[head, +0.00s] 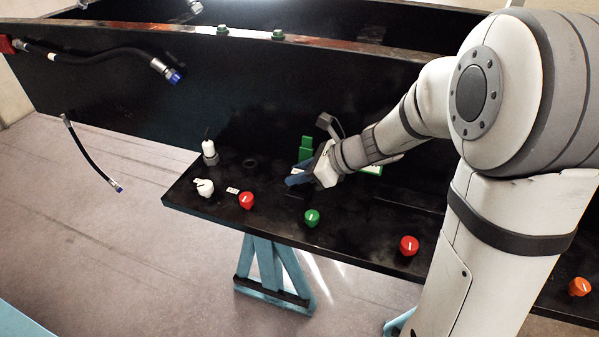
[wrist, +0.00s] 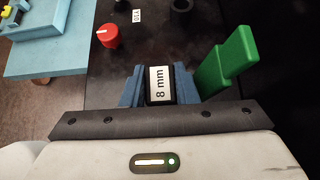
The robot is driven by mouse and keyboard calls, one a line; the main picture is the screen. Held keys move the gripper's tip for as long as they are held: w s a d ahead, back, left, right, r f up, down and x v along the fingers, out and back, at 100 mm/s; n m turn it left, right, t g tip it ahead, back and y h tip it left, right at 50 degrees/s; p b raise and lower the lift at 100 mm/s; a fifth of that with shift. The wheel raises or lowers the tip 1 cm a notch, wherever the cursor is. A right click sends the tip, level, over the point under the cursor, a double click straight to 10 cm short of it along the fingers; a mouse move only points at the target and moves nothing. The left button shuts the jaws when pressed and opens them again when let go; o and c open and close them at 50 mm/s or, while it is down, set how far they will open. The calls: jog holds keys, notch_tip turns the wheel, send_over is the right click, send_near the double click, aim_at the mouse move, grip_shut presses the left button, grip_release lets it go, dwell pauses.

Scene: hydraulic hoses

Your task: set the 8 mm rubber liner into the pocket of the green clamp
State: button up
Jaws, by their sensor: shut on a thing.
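My gripper (wrist: 160,88) is shut on a small black block with a white "8 mm" label, the rubber liner (wrist: 160,98). It is held between the two blue fingers. In the head view my gripper (head: 299,178) is over the black bench; the liner cannot be made out there. A stepped green piece, which looks like the green clamp (wrist: 226,62), stands just right of the fingers in the wrist view. It shows behind the gripper in the head view (head: 306,147). Its pocket cannot be seen. Another green part (head: 372,170) is partly hidden by my arm.
Red knobs (head: 247,200) (head: 409,245) and a green knob (head: 312,217) line the bench's front edge. A white fitting (head: 209,148) and a black ring (head: 250,163) stand left of the gripper. A dark wall (head: 200,90) rises behind; hoses (head: 90,155) hang at left.

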jog(key=shift+f+b, duration=0.8)
jog(key=shift+f, duration=0.1)
jog(key=shift+r, duration=0.15)
jog(key=shift+r+p, duration=0.45)
jog(key=shift+p, duration=0.1)
jog(key=shift+f, duration=0.35)
dwell(1.5)
jog(key=shift+r, duration=0.35)
jog(key=shift+f+b, duration=0.3)
jog(key=shift+f, duration=0.1)
dwell(1.6)
jog(key=shift+r+p, duration=0.35)
jog(key=shift+r, duration=0.05)
dwell(0.6)
